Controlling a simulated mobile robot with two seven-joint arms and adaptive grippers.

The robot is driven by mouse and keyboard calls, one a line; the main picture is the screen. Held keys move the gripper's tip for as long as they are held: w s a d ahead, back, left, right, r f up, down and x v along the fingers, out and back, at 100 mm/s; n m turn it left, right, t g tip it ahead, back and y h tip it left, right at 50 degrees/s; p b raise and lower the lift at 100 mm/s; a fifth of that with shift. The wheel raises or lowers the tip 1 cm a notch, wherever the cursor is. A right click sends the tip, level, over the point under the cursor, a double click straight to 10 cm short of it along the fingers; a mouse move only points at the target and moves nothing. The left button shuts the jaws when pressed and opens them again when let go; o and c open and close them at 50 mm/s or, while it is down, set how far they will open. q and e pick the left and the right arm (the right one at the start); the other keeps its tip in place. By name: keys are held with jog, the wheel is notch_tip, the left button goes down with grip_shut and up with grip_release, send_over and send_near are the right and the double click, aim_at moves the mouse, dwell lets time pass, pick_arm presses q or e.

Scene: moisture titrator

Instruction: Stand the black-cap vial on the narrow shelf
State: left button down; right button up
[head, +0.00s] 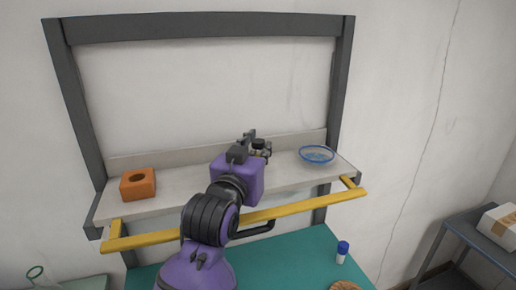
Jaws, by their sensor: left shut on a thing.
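The narrow shelf (190,183) is a pale board in a dark frame against the wall. My left arm reaches up from the bottom over it. My left gripper (261,150) is over the shelf right of the middle, mostly hidden behind its own purple wrist. It is shut on the black-cap vial (259,142), of which a little of the dark cap shows. The vial's body is hidden, so I cannot tell whether it touches the shelf. My right gripper is not in view.
An orange block with a hole (138,185) sits at the shelf's left. A blue-rimmed glass dish (317,156) is at its right. A yellow rail (300,207) runs along the front. A blue-cap vial (342,252) stands on the teal surface (300,250) below.

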pick_arm(q)
jog(key=shift+f, duration=0.35)
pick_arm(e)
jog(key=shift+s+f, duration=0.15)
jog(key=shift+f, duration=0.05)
pick_arm(q)
jog(key=c, duration=1.5)
grip_release()
jog(key=shift+o, duration=0.2)
jog(key=shift+s, duration=0.15)
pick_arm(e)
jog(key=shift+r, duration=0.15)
